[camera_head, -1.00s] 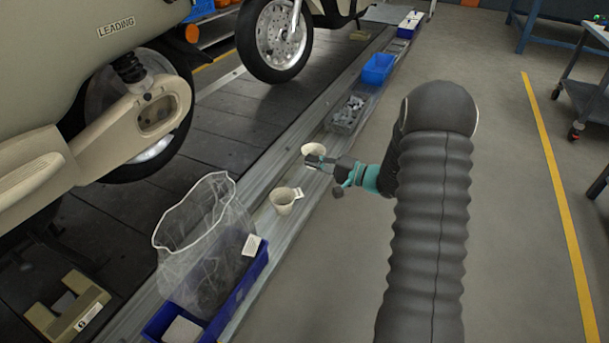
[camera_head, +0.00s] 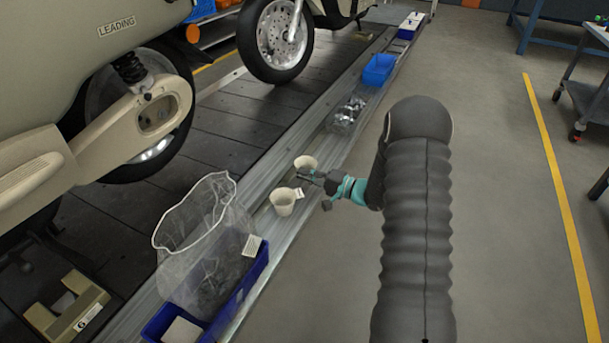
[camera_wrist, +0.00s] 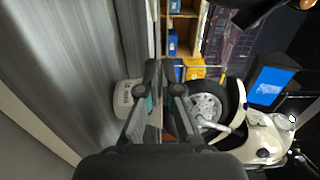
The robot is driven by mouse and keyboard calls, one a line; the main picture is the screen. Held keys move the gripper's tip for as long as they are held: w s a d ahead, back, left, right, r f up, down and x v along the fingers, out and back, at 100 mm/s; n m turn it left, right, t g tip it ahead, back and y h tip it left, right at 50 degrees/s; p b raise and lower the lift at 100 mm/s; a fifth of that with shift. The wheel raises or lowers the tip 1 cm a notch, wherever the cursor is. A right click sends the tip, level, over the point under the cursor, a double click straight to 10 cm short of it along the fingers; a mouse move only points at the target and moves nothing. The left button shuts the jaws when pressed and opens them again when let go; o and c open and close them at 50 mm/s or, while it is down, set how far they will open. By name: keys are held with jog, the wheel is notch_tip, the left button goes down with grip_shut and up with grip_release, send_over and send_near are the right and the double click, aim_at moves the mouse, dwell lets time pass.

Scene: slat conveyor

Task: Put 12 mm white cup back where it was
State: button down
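Two white cups are in the head view, close together on the metal ledge beside the conveyor. The nearer cup (camera_head: 283,204) has a pale tab on its right side. The farther cup (camera_head: 306,162) is at the tip of my gripper (camera_head: 307,175), which comes in from the right. My gripper appears shut on this cup's edge or tab; the exact contact is too small to see. In the wrist view, a white cup with dark lettering (camera_wrist: 124,98) is just left of the nearly closed fingers (camera_wrist: 160,72). The lettering is not readable.
A blue bin (camera_head: 258,268) with a clear bag (camera_head: 195,235) stands nearer on the ledge. A bin of grey parts (camera_head: 346,114) and a blue bin (camera_head: 379,69) are farther along. Scooters stand on the dark slats at left.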

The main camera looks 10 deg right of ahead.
jog(key=shift+f, duration=0.2)
jog(key=c, duration=1.3)
grip_release()
jog(key=shift+r, duration=0.1)
jog(key=shift+r, duration=0.15)
